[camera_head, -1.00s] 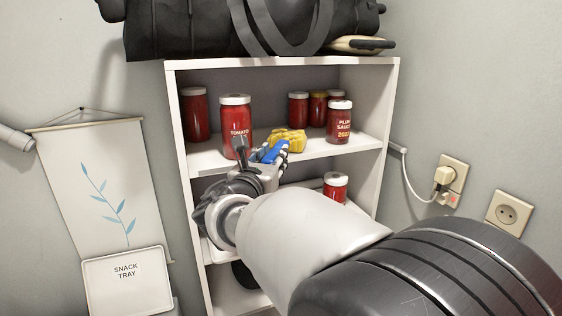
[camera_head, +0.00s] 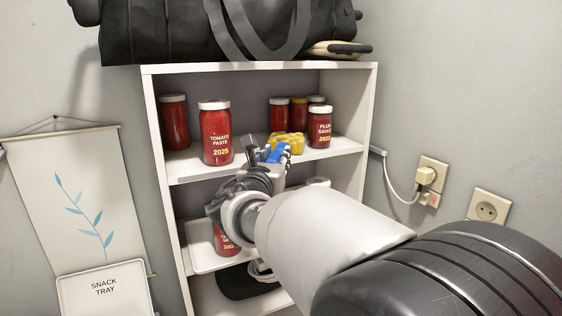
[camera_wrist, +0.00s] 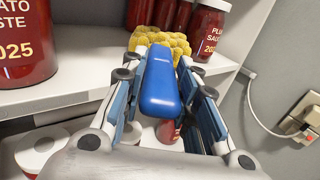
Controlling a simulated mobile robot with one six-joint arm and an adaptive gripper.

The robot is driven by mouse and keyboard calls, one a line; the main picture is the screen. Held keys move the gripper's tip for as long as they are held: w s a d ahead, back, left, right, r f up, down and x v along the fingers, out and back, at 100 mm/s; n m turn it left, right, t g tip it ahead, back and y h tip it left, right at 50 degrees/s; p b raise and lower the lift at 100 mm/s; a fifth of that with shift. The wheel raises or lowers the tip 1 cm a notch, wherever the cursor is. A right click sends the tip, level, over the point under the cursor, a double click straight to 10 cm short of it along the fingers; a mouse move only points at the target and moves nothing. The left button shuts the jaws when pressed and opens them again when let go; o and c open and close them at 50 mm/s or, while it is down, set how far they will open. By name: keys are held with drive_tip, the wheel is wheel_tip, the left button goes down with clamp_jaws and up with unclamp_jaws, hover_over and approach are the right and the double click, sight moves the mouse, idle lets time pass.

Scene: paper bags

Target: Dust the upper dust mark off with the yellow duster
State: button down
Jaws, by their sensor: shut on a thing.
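My gripper (camera_head: 274,152) is shut on the blue handle (camera_wrist: 160,82) of the duster, in front of the cabinet's upper shelf. The duster's yellow fluffy head (camera_head: 287,143) points away from me; it also shows in the wrist view (camera_wrist: 162,42). The head is over the upper shelf, between the tomato paste jar (camera_head: 216,135) and the plum sauce jar (camera_head: 319,128). I cannot make out a dust mark in either view; the head, gripper and jars cover parts of the shelf.
More red jars (camera_head: 174,122) stand at the back of the white cabinet (camera_head: 155,110). A lower shelf holds a white tray (camera_head: 203,262) and a jar (camera_head: 226,242). A black bag (camera_head: 180,35) lies on top. Sockets (camera_head: 486,209) and a cable are on the right wall.

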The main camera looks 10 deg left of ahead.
drive_tip(key=shift+r, duration=0.15)
drive_tip(key=shift+r+p, duration=0.95)
drive_tip(key=shift+r, duration=0.25)
drive_tip(key=s+d+b, duration=0.6)
drive_tip(key=s+d, duration=0.3)
drive_tip(key=s, duration=0.4)
drive_tip(key=shift+s, duration=0.2)
drive_tip(key=shift+f, duration=0.1)
